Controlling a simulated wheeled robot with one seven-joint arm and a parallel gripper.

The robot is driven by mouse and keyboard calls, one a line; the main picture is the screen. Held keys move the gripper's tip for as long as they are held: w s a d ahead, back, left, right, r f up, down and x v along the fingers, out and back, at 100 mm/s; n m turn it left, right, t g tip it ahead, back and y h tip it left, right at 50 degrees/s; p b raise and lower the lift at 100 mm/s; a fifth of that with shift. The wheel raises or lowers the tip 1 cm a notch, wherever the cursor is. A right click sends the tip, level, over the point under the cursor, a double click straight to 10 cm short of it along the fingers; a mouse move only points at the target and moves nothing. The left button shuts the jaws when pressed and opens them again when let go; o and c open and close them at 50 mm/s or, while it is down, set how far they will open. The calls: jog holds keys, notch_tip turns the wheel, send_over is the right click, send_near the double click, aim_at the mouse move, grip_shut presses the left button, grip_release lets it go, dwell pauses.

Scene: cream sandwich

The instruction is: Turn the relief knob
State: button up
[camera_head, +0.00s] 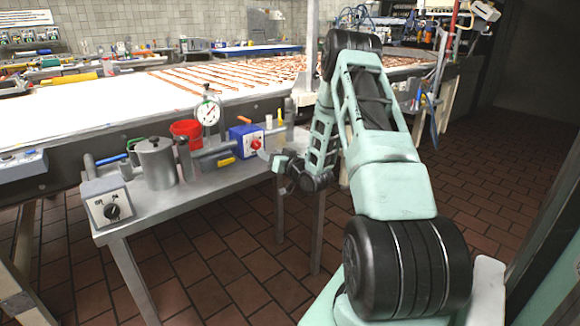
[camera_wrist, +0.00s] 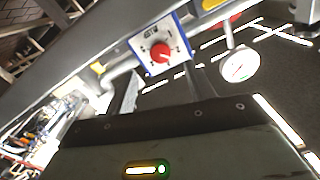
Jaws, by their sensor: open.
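A red knob (camera_head: 256,143) sits on the front of a blue box (camera_head: 241,132) towards the right end of the metal side table. In the wrist view the red knob (camera_wrist: 160,53) shows on a white dial plate (camera_wrist: 148,43) with a blue border; its printing is too small to read. My gripper (camera_head: 268,160) is open and empty, just in front of the blue box and close to the knob. In the wrist view my gripper's fingers (camera_wrist: 160,88) point towards the knob, with the knob apart from them.
A round gauge (camera_head: 208,112), a red cup (camera_head: 186,130) and a metal pot (camera_head: 156,161) stand left of the blue box. A grey box with a black knob (camera_head: 112,211) is at the table's left end. The conveyor (camera_head: 120,105) runs behind. Tiled floor right is clear.

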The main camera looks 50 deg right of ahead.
jog(key=v, duration=1)
jog(key=shift+s+b, duration=0.25)
jog(key=shift+b, duration=0.1)
jog(key=shift+a, duration=0.15)
